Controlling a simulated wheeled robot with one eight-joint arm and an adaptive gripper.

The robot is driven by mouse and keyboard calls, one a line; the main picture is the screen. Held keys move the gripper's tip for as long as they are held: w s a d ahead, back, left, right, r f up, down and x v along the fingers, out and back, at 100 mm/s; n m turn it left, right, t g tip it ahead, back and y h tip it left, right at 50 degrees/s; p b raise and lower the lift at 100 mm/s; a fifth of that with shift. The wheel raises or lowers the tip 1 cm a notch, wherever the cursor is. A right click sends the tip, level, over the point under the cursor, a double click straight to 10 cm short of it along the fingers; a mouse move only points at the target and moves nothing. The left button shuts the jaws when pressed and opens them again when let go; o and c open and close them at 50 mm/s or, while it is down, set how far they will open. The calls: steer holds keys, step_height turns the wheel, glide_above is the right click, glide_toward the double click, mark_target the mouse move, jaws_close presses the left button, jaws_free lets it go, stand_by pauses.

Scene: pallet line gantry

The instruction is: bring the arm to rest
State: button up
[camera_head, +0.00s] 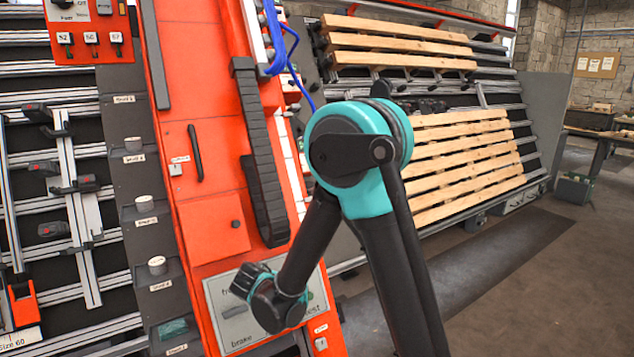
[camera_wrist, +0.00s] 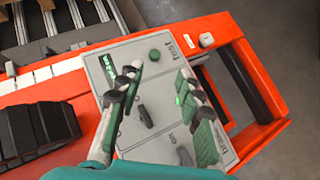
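My gripper (camera_wrist: 158,78) is open and empty in the wrist view, its two padded fingers spread apart in front of a grey control panel (camera_wrist: 122,62). The panel has a green button (camera_wrist: 154,55), a dark rotary switch (camera_wrist: 146,116) and a small green display (camera_wrist: 109,66), partly covered by a finger. Whether the fingers touch the panel cannot be told. In the head view, my arm bends down at a turquoise joint, and my gripper (camera_head: 248,279) is small in front of the same panel (camera_head: 238,326). My wrist hides part of the panel there.
The panel sits on an orange machine frame (camera_head: 208,220) with a black cable chain (camera_head: 262,160) and blue cable (camera_head: 290,45). Wooden slats (camera_head: 465,165) lie on racks behind. Knobs and clamps line the left. Floor (camera_head: 535,290) at the right is open.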

steer(key=s+d+r+m+g+y, duration=0.1)
steer(key=s+d+m+g, duration=0.15)
steer(key=d, duration=0.65)
steer(key=s+d+r+m+g, duration=0.1)
steer(key=s+d+m, duration=0.25)
steer(key=d, duration=0.55)
steer(key=s+d+m+y, duration=0.3)
steer(key=s+d+m, duration=0.4)
steer(key=s, duration=0.3)
steer(key=shift+d+f, duration=0.35)
steer(key=shift+d, duration=0.25)
steer(key=shift+s, duration=0.1)
